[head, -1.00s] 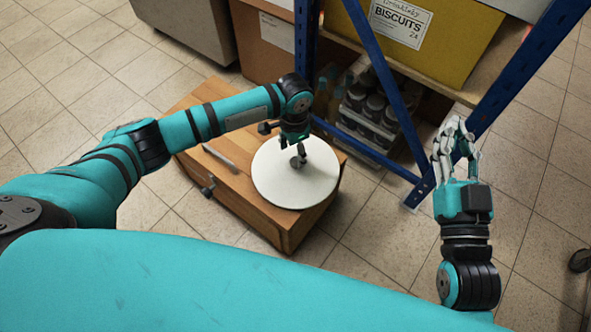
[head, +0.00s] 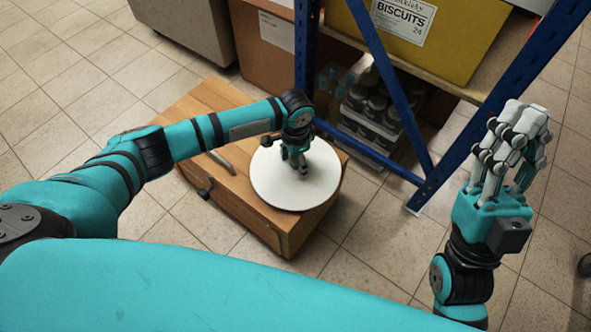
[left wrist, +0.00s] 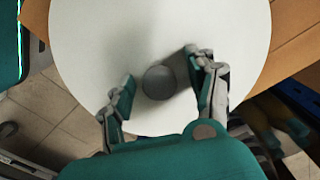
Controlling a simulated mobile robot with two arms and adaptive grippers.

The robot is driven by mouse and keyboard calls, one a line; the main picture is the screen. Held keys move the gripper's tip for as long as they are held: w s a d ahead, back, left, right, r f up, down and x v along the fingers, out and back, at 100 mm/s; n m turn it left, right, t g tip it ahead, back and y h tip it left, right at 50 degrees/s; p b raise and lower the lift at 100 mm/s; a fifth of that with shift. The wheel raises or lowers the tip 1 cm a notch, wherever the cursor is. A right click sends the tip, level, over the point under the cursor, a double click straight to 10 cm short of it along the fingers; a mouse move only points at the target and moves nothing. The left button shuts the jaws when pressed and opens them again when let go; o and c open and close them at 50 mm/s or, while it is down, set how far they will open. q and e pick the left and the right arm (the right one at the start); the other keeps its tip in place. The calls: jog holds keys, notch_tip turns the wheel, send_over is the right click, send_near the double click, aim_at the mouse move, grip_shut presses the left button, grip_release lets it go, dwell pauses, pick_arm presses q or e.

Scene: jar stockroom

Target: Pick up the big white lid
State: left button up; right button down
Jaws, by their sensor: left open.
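The big white lid (head: 275,190) is a round flat disc lying on top of a wooden cabinet (head: 215,172), with its right and near edges close to the cabinet's edges. It fills much of the left wrist view (left wrist: 105,35), where its dark grey round knob (left wrist: 158,83) shows. My left gripper (head: 298,166) is over the middle of the lid. Its fingers (left wrist: 162,70) are open, one on each side of the knob, with a gap to it in that picture. My right gripper (head: 508,155) is raised at the right, empty, its fingers spread, away from the lid.
A blue-framed shelf (head: 385,85) stands behind the cabinet, with a yellow biscuits box (head: 450,50) above and a crate of dark jars (head: 372,125) below. A grey bar-like handle (head: 220,160) lies left of the lid. Tiled floor at the front is free.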

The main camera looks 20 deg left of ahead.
pick_arm(q)
jog(key=c, duration=1.1)
grip_shut()
jog(key=shift+r, duration=0.1)
